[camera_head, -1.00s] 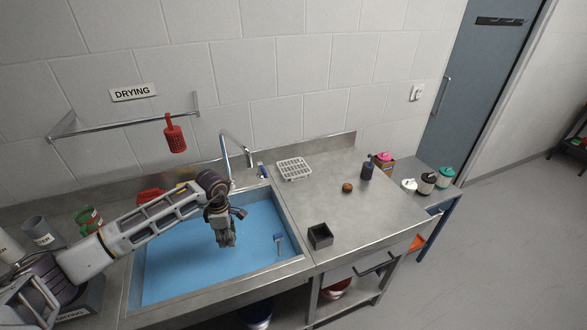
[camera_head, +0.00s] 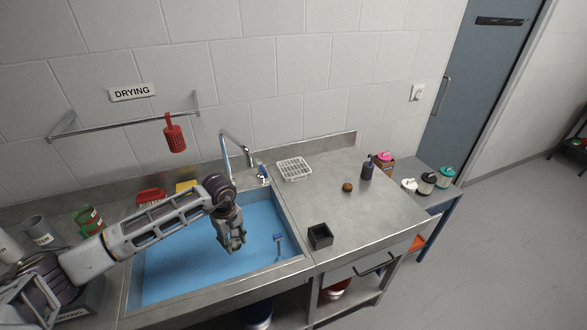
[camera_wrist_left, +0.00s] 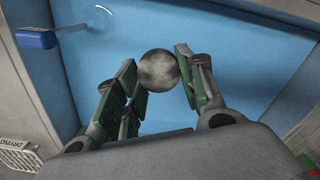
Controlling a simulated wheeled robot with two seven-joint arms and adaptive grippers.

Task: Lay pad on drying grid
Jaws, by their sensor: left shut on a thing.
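My left gripper (camera_head: 236,246) is over the blue basin of the sink. In the left wrist view its fingers (camera_wrist_left: 158,85) are shut on a round, mottled grey pad (camera_wrist_left: 158,70), held between the green fingertip faces. The pad is hard to make out in the head view. The white drying grid (camera_head: 294,169) lies on the steel counter right of the tap, behind and to the right of the gripper, with nothing visible on it. A corner of a white grid with a DRYING label (camera_wrist_left: 18,155) shows at lower left in the left wrist view. My right gripper is not in view.
The sink rim (camera_head: 287,225) lies between gripper and counter. The tap (camera_head: 237,148) rises behind the basin. A blue-headed brush (camera_head: 279,239) is in the basin. A dark open box (camera_head: 320,236), a brown round object (camera_head: 347,188) and a dark bottle (camera_head: 367,167) stand on the counter.

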